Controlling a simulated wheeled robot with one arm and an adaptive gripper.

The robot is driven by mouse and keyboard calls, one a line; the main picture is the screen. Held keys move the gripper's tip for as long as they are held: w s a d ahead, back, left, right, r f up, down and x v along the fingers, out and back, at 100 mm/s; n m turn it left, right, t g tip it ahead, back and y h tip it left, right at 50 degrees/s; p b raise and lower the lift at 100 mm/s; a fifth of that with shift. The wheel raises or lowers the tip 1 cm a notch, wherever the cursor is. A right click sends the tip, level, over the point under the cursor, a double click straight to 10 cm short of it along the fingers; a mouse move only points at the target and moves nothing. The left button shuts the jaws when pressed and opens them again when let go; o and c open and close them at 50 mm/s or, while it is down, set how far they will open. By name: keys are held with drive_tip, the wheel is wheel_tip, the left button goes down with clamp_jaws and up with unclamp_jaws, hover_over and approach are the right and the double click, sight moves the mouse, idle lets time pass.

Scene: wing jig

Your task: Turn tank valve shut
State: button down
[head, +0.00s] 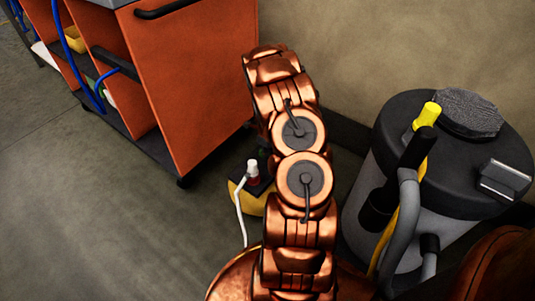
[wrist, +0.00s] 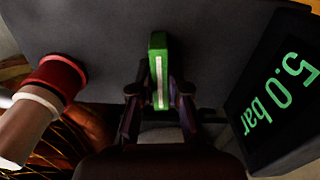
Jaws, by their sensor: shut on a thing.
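The tank valve's green handle (wrist: 158,62), with a white stripe along it, stands upright in the middle of the wrist view. My gripper (wrist: 160,92) is shut on it, one dark finger on each side of its lower part. The handle sits in front of a grey surface (wrist: 85,40). A dark gauge box (wrist: 280,95) on the right shows "5.0 bar" in green, tilted. In the head view, the yellow-based unit (head: 247,199) is partly hidden behind my arm, and my gripper is not clearly visible there.
A red fitting (wrist: 62,76) with a pale hose end is at the left of the wrist view. In the head view, an orange cart (head: 195,75) stands at the left and a grey-black vacuum (head: 445,150) at the right. Open floor (head: 90,220) lies at the lower left.

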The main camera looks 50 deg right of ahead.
drive_tip(key=shift+m, duration=0.5)
idle(0.3)
drive_tip(key=c, duration=1.1)
unclamp_jaws()
drive_tip(key=shift+c, duration=0.2)
wheel_tip(320, 180, up, 12)
